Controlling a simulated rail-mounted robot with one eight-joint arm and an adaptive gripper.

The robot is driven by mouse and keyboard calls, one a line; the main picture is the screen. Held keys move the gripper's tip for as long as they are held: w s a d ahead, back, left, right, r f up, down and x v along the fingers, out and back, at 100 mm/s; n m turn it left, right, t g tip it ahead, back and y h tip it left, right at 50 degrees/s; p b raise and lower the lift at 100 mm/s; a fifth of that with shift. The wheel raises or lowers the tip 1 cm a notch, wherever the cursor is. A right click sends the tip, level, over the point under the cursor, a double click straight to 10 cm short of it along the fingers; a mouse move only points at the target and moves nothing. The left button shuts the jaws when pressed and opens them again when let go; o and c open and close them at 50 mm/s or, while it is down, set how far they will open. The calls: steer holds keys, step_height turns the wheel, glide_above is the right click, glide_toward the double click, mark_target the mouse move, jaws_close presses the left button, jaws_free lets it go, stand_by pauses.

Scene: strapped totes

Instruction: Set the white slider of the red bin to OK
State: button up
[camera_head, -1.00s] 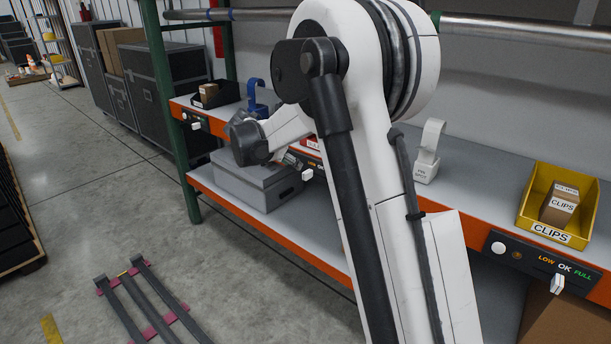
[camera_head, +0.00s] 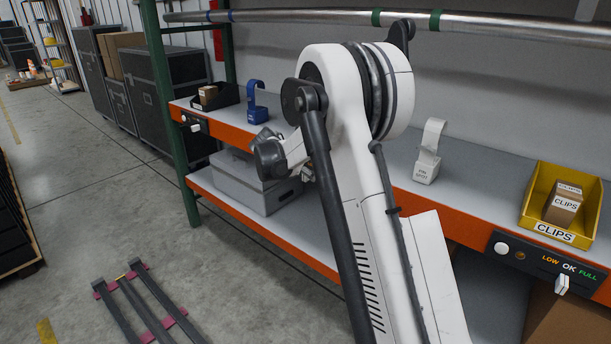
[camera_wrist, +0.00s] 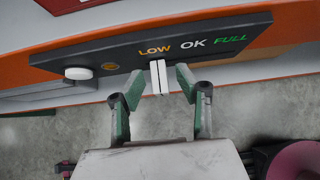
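In the wrist view, the white slider (camera_wrist: 158,77) sticks out from a dark panel (camera_wrist: 115,62) on the orange shelf edge. It stands under the word LOW, to the left of OK. My gripper (camera_wrist: 157,82) is open, with one green-tipped finger on each side of the slider and a visible gap on both sides. A red edge (camera_wrist: 72,4) at the top left, above the panel, may be the red bin; most of it is out of frame. In the head view, my arm hides the red bin, its panel and my gripper.
A round white knob (camera_wrist: 78,73) sits at the panel's left. In the head view, a yellow bin (camera_head: 540,200) of clips has its own panel and white slider (camera_head: 562,285). A white tag stand (camera_head: 428,160) and a blue one (camera_head: 256,105) stand on the shelf.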

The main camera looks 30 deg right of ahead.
jaws_close()
steer(key=s, duration=0.1)
steer(key=s+d, duration=0.1)
steer(key=s, duration=0.1)
steer(key=shift+s+d, duration=0.25)
steer(key=shift+s, duration=0.15)
jaws_free()
steer(key=shift+a, duration=0.1)
steer(key=v, duration=1.2)
